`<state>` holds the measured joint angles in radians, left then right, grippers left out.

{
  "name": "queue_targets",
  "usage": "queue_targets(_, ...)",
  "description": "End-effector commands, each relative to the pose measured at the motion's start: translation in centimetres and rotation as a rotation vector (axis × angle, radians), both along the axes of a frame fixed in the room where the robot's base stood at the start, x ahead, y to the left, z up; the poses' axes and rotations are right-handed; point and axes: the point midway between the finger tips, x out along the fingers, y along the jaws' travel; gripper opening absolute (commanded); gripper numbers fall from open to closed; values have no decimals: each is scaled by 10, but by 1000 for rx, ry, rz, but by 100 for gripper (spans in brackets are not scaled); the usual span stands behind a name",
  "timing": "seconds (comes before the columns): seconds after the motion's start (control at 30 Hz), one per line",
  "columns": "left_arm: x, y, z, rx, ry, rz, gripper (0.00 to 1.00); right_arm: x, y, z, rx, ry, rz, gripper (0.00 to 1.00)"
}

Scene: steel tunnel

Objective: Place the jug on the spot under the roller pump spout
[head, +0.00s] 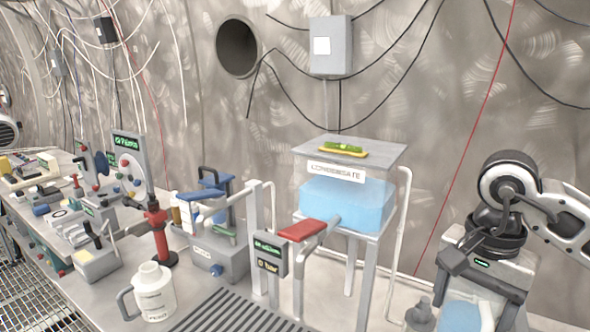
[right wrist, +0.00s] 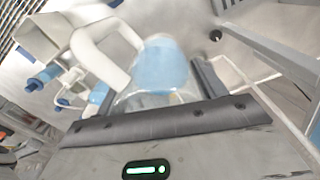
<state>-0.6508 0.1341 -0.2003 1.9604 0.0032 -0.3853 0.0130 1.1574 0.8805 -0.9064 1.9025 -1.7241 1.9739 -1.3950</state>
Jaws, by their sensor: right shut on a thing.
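My right gripper (head: 468,312) is at the bottom right of the head view, pointing down. It is shut on a clear jug with blue contents (head: 460,317), mostly cut off by the frame edge. In the right wrist view the jug's blue body (right wrist: 165,66) sits between the jaws (right wrist: 158,95), with a thick white handle (right wrist: 100,45) to its left. Which machine is the roller pump is unclear; a bench device with blue upper parts (head: 213,230) stands mid-bench. The spot under a spout cannot be made out. My left gripper is not in view.
A white labelled jug (head: 154,293) stands at the front left beside a red stand (head: 160,238). A CONDENSATE tank (head: 345,203) on a grey frame and a red-topped lever post (head: 300,230) stand between my gripper and the left devices. A slotted grate (head: 225,312) lies in front.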

Motion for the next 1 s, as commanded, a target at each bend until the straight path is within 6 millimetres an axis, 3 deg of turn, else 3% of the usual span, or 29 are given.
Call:
queue_targets(0.3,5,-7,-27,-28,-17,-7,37,-13,33,-96,-4,5,481,43)
queue_targets(0.4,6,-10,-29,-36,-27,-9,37,-18,44,-120,1,5,640,43)
queue_targets(0.53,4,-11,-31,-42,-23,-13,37,-24,53,-140,5,2,779,43)
queue_targets(0.67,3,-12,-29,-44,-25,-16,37,-26,56,-143,6,0,838,43)
queue_targets(0.77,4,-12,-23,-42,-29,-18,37,-26,57,-132,7,-1,848,43)
queue_targets(1.0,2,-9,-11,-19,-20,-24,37,-25,57,-74,5,-5,846,43)
